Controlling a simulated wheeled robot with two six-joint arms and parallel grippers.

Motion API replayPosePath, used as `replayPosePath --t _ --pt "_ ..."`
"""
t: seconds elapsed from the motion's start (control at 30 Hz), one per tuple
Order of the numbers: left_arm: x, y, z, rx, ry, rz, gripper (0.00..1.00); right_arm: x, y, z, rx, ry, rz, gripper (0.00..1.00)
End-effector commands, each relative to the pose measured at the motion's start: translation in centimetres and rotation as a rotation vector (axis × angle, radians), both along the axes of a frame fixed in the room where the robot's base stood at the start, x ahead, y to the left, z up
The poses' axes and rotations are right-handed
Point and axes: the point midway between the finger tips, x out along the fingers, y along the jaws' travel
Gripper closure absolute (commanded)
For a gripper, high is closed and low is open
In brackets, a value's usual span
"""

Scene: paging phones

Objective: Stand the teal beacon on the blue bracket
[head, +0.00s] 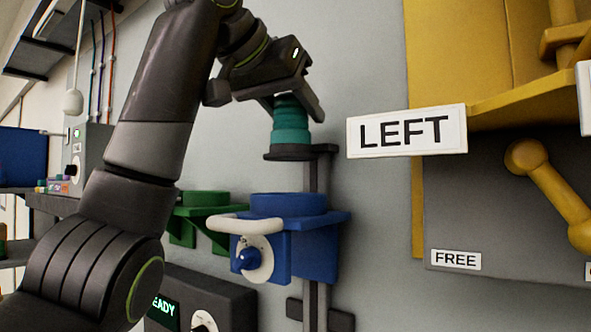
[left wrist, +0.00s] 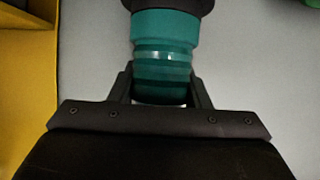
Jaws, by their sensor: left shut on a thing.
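The teal beacon (head: 290,128) is upright in the head view, with a dark disc at its lower end. My left gripper (head: 290,98) is shut on its upper part from above. In the left wrist view the beacon (left wrist: 165,45) sits between the fingers of the left gripper (left wrist: 167,88). The blue bracket (head: 315,245) is on the wall post below the beacon, with a round blue ring (head: 288,204) on top. A clear gap separates the dark disc from this ring. I cannot tell whether the disc touches the dark piece on the post. My right gripper is not in view.
A green bracket (head: 205,205) is left of and behind the blue one. A white handle and a dial (head: 250,260) project from the blue bracket's front. A "LEFT" sign (head: 407,131) and a yellow frame (head: 505,100) stand to the right. A READY box (head: 200,300) is below.

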Motion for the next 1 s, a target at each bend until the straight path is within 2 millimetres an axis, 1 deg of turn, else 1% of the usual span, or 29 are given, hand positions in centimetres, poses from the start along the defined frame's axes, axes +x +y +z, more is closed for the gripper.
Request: replayPosePath --t 0.03,0.1,0.2,0.37,0.6,0.7,0.8,1.0 --pt "0.0 0.0 -0.8 0.0 -0.003 -0.001 0.94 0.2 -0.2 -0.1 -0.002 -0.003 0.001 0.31" --pt "0.0 0.0 -1.6 0.0 -0.003 -0.001 0.94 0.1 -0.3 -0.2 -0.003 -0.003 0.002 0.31" --pt "0.0 0.0 -2.4 -0.001 -0.002 -0.001 0.94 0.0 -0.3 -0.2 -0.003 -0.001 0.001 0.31" --pt "0.0 0.0 -3.1 0.0 -0.001 0.0 0.94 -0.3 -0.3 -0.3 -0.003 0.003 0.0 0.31" --pt "0.0 0.0 -5.8 0.0 -0.001 -0.001 0.94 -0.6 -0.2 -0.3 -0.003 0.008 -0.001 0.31" --pt "0.0 0.0 -6.7 0.0 -0.002 -0.002 0.94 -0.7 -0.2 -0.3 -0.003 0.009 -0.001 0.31" --pt "-0.1 0.0 -7.0 0.0 -0.002 0.0 0.94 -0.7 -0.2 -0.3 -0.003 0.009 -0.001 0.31" --pt "0.0 0.0 -7.1 0.0 -0.002 0.0 0.94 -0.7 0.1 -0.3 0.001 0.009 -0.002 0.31"
